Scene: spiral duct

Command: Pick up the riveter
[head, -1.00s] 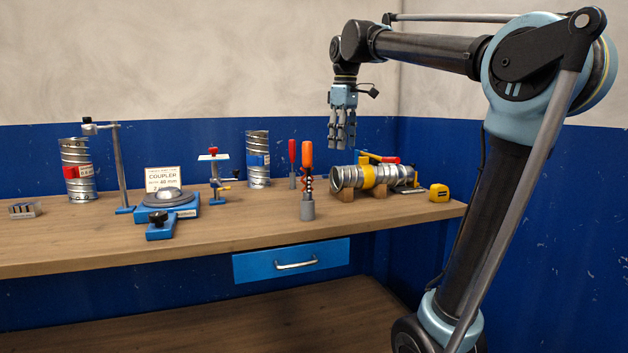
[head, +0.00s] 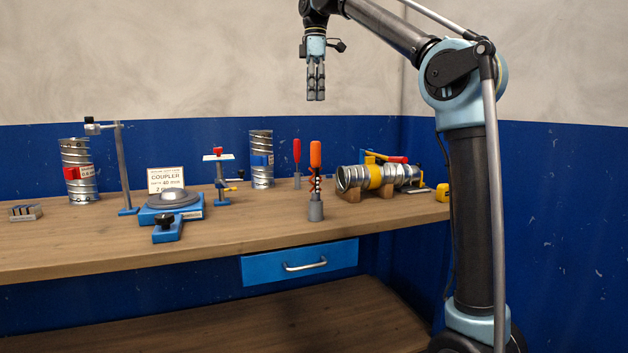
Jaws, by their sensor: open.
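An orange-handled tool (head: 315,158) with red and dark crossed links stands upright in a grey round base near the bench's front edge; it looks like a lazy-tong riveter. My gripper (head: 316,97) hangs fingers-down in the air, above the tool in the picture and apart from it. It is open and holds nothing; the gap between the fingers is hard to see from this side.
A duct (head: 352,178) with a yellow band lies on wooden blocks to the right. A red-handled screwdriver (head: 297,157) and an upright duct (head: 262,172) stand behind. A blue coupler fixture (head: 185,210) and a post stand (head: 123,170) are left. Bare wood (head: 255,222) lies in front.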

